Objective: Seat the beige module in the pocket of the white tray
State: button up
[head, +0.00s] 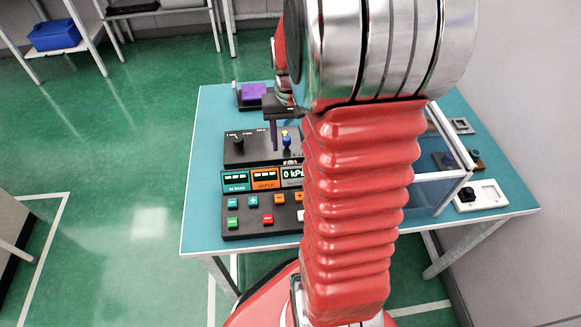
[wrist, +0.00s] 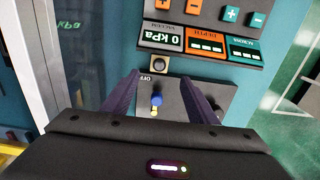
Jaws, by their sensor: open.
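My gripper (wrist: 160,88) is open, its two dark purple fingers apart above the control panel. In the wrist view a small blue-topped lever (wrist: 156,99) shows between the fingers, beside an "OFF" label; I see no contact. In the head view my gripper (head: 275,125) is partly hidden by my red arm, and the blue and yellow lever (head: 286,138) stands just right of it. A white tray (head: 490,197) lies at the table's right front corner with a dark round part on its left. I cannot make out a beige module in either view.
The panel's displays (head: 265,178) include one reading 0 kPa; coloured buttons (head: 251,218) lie in front. A clear-walled enclosure (head: 437,190) stands left of the tray. A purple block (head: 253,92) sits at the back left. The teal table's (head: 208,130) left strip is bare.

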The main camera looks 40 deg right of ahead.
send_over(291, 162)
jog(key=shift+a+f, duration=0.2)
jog(key=shift+f, duration=1.95)
jog(key=shift+s+f, duration=0.1)
jog(key=shift+f, duration=2.5)
jog(key=c, duration=1.2)
jog(key=shift+c, duration=0.2)
jog(key=shift+r, duration=0.1)
